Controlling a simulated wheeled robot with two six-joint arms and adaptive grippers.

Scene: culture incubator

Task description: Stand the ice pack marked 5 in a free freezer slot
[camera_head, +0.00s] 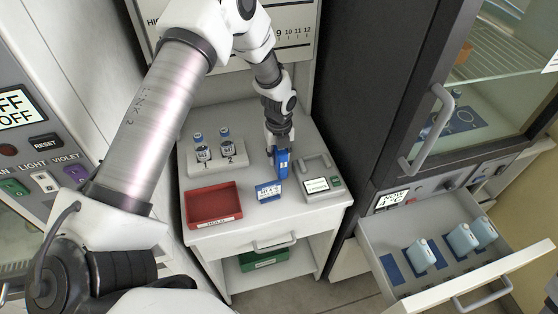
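My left gripper (279,146) points down over the white cabinet top. It is right at the upper end of an upright blue block (283,167). The fingers are small and partly hidden, so I cannot tell if they are shut on it. No number is readable on the block. The open freezer drawer (384,238) at the right holds light-blue ice packs: one (421,256) near the middle and two (461,241) (484,231) farther right. A flat dark-blue slot area (391,269) at the drawer's left is bare.
A red tray (213,207), a small blue-and-white sign (268,191), a grey device (320,184) and a rack (216,165) with two bottles crowd the cabinet top. A glass door with a grey handle (428,130) is above the drawer. The drawer front (480,283) juts out.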

